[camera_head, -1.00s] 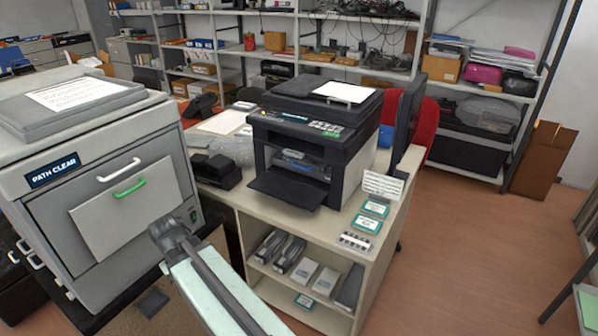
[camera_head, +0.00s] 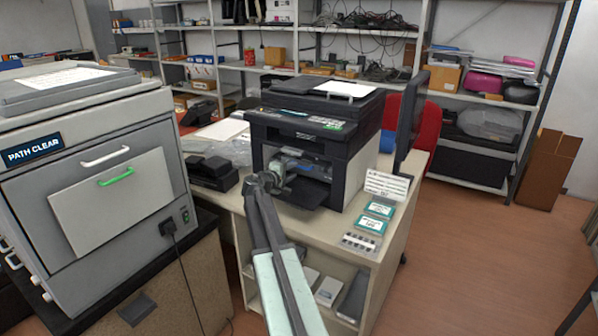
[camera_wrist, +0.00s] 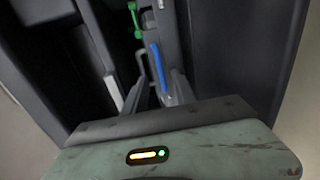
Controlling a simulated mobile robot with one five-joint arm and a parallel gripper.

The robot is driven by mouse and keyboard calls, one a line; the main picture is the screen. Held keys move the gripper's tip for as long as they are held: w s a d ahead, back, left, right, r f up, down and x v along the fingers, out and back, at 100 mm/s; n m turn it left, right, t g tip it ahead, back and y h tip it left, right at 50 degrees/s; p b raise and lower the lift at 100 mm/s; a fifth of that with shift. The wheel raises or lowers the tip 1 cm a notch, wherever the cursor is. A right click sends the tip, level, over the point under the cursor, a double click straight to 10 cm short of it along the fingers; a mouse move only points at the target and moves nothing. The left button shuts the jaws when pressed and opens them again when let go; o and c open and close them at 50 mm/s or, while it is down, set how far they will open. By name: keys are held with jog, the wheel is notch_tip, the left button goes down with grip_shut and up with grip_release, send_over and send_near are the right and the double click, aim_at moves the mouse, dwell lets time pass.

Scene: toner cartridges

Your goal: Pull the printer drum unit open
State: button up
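The black printer (camera_head: 355,135) stands on the desk with its front flap (camera_head: 300,190) folded down. The drum unit (camera_head: 305,165) shows in its front opening, partly hidden by my arm. In the wrist view, a bright blue strip (camera_wrist: 158,67) runs along the grey drum unit, with green parts (camera_wrist: 134,18) beside it. My gripper (camera_head: 283,166) is at the front opening. In the wrist view, the gripper's fingers (camera_wrist: 158,88) stand apart near the lower end of the blue strip. I cannot tell whether they touch it.
A grey machine labelled PATH CLEAR (camera_head: 100,170) stands at the left. A dark monitor (camera_head: 410,115) and a small sign card (camera_head: 387,186) are right of the printer.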

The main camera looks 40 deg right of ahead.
aim_at(300, 167)
jog(key=x, duration=0.5)
jog(key=shift+a+f+b, duration=0.1)
jog(key=shift+b, duration=0.3)
grip_shut()
dwell(0.8)
